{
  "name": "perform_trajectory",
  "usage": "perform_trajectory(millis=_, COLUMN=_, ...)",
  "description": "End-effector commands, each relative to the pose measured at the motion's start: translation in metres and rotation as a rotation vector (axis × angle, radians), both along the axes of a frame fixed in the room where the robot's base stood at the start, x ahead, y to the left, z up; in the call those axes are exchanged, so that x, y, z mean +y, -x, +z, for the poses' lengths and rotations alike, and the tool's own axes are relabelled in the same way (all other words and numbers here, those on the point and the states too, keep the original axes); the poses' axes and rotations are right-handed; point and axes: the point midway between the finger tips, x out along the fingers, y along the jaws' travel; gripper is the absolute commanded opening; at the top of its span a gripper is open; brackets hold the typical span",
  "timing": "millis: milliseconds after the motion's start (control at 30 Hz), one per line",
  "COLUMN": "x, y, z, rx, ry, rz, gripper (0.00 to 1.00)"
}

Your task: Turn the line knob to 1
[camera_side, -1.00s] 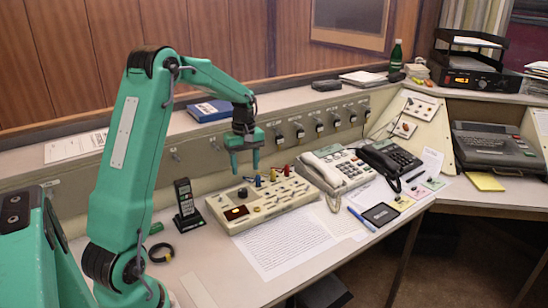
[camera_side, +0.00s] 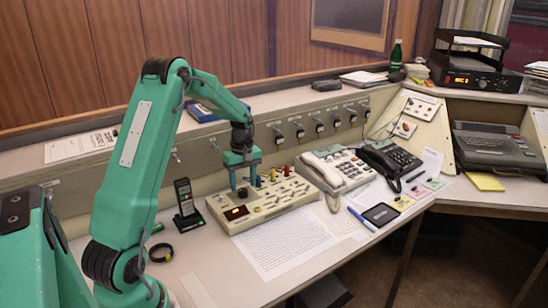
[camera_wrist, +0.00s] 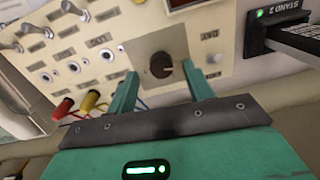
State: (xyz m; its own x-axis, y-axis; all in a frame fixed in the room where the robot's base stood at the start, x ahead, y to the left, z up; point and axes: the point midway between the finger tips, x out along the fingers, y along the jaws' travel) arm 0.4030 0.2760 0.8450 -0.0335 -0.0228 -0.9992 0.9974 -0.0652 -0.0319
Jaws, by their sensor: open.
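A dark round knob (camera_wrist: 161,65) sits on a square plate of the cream console (camera_wrist: 240,60) in the wrist view. My gripper (camera_wrist: 160,74) is open, with one finger to each side of the knob in that view; neither finger is seen touching it. I cannot read the knob's setting or tell for sure which label belongs to it. In the side view my gripper (camera_side: 244,180) points down at the left rear part of the console (camera_side: 290,207), close to its face. The knob is small and partly hidden by the fingers there.
Red and yellow plugs (camera_wrist: 89,101) with cables stand beside the knob on the console. A cordless handset in its stand (camera_side: 185,205) is left of the console. Telephones (camera_side: 340,168) are to the right. A printed sheet (camera_side: 285,240) lies in front.

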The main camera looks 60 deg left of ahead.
Motion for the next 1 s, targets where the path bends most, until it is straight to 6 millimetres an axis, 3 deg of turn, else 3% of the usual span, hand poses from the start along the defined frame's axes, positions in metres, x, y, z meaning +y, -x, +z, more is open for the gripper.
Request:
perform_trajectory(millis=233, x=0.000, y=0.001, z=-0.022, rx=0.001, ry=0.001, rz=0.000, gripper=0.52)
perform_trajectory(millis=600, x=0.000, y=0.001, z=-0.026, rx=0.000, ry=0.000, rz=0.000, gripper=0.52)
perform_trajectory(millis=833, x=0.000, y=0.001, z=-0.025, rx=-0.001, ry=0.000, rz=0.000, gripper=0.07)
perform_trajectory(millis=1000, x=0.000, y=0.001, z=-0.025, rx=-0.001, ry=-0.001, rz=-0.003, gripper=0.07)
